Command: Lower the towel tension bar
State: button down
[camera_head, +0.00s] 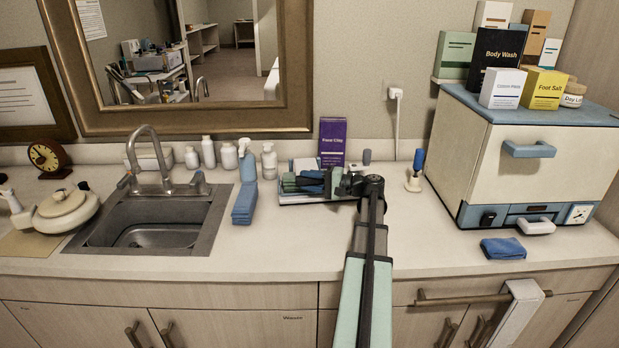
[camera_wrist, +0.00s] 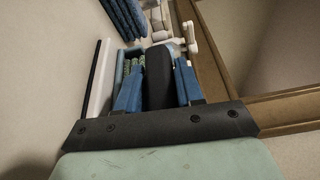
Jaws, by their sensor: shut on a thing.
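My gripper (camera_head: 343,183) reaches over the counter to the right end of a shallow towel tray (camera_head: 290,200). The tray holds rolled blue and green towels (camera_head: 305,182). In the wrist view, my gripper's two blue fingers (camera_wrist: 158,80) stand on either side of a dark, rounded bar-like piece (camera_wrist: 158,66) and are shut on it. I take this piece for the towel tension bar; its far part and its pivot are hidden. Green towels also show beyond the left finger in the wrist view. My arm covers part of the tray's right side in the head view.
A purple box (camera_head: 332,142) stands just behind the tray. A blue-handled brush (camera_head: 416,168) stands to the right. A blue spray bottle with cloth (camera_head: 245,185) is left, beside the sink (camera_head: 155,222). The cabinet warmer (camera_head: 530,165) is far right. The counter in front of the tray is clear.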

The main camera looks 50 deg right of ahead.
jog(key=shift+f, duration=0.2)
jog(key=c, duration=0.8)
grip_release()
jog(key=shift+w, duration=0.1)
jog(key=shift+c, duration=0.2)
jog(key=shift+d, duration=0.1)
jog(key=v, duration=1.3)
jog(key=shift+s+d+r, duration=0.2)
jog(key=shift+s+d, duration=0.05)
jog(key=shift+s, duration=0.1)
jog(key=shift+a, duration=0.1)
